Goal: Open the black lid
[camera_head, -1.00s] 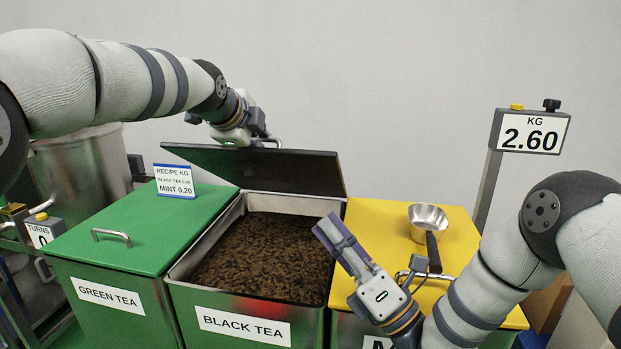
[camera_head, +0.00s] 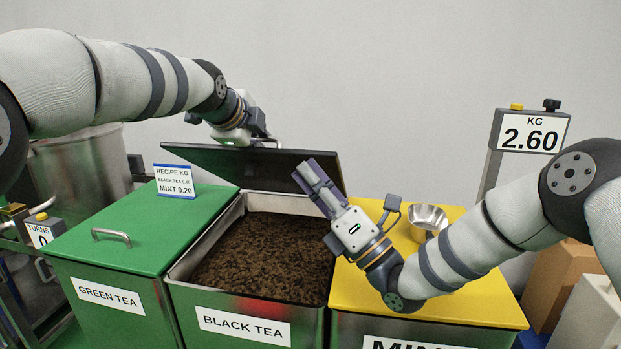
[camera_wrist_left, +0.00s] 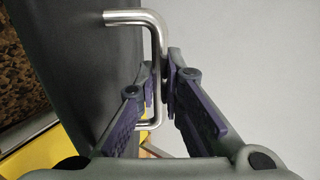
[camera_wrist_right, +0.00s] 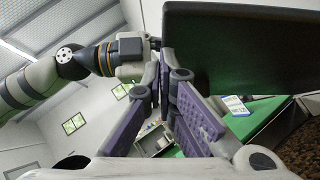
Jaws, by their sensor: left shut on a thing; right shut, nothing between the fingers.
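The black lid (camera_head: 225,165) stands raised and tilted back over the open black tea bin (camera_head: 250,328), in the head view. Dark loose tea (camera_head: 262,255) shows inside. My left gripper (camera_head: 268,142) is behind the lid's upper edge. In the left wrist view its fingers (camera_wrist_left: 163,85) are shut on the lid's metal handle (camera_wrist_left: 155,45). My right gripper (camera_head: 308,174) is shut and empty, in front of the lid's right end. In the right wrist view the lid (camera_wrist_right: 235,45) rises close to the right fingertips (camera_wrist_right: 167,65); I cannot tell whether they touch it.
The closed green tea bin (camera_head: 135,235) with a recipe card (camera_head: 174,180) is on the left. A scale display (camera_head: 530,132) reads 2.60.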

